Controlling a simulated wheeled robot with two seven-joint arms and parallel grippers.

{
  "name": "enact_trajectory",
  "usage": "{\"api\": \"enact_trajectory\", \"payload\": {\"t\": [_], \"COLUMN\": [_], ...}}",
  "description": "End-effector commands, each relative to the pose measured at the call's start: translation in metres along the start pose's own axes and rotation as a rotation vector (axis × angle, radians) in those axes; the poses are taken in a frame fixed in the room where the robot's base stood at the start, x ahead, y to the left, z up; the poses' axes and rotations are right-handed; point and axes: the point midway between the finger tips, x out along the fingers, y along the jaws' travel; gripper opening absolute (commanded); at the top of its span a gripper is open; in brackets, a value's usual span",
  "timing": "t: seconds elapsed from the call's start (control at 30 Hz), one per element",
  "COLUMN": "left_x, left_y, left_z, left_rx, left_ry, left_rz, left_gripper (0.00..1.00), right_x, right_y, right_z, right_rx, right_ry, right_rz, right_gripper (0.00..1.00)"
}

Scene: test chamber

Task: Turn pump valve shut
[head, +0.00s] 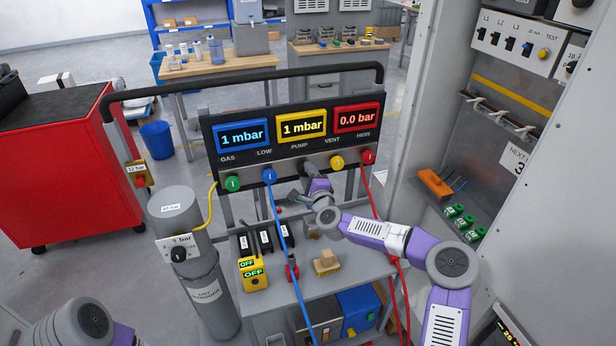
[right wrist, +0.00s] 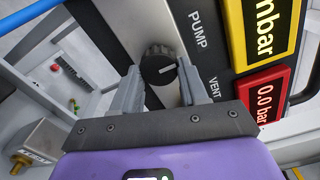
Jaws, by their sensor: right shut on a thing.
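The pump valve is a black ribbed knob (right wrist: 158,64) with a white pointer line, beside the PUMP label on the metal strip of the gauge panel (head: 213,166). My right gripper (right wrist: 160,88) is shut on this knob, with one grey finger on each side of it. In the wrist view the pointer line points toward the right. In the head view my right gripper (head: 310,172) is at the panel's lower middle and mostly hides the knob. The yellow PUMP display (head: 302,126) reads 1 mbar. My left gripper is not in view.
Blue (head: 285,235) and red (head: 375,208) hoses hang below. A grey cylinder (head: 182,225) stands left; an open cabinet (head: 480,170) stands right.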

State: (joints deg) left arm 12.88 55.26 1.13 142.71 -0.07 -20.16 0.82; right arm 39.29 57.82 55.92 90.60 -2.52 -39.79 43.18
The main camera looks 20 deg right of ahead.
Motion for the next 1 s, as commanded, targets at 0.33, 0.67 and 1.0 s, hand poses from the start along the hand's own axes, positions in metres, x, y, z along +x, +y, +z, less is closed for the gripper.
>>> {"api": "enact_trajectory", "payload": {"t": [0.33, 0.67, 1.0], "left_x": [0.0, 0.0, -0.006], "left_y": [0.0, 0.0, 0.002], "left_z": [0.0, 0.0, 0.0], "left_rx": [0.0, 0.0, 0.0], "left_ry": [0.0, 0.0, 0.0], "left_rz": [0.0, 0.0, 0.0], "left_gripper": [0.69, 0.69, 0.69], "right_x": [0.0, -0.001, -0.035], "right_y": [0.0, 0.0, -0.001], "right_z": [0.0, 0.0, 0.0], "right_rx": [0.003, 0.001, -0.002], "right_ry": [0.0, 0.0, 0.0], "right_rz": [0.0, 0.0, 0.001], "right_gripper": [0.63, 0.69, 0.69]}}
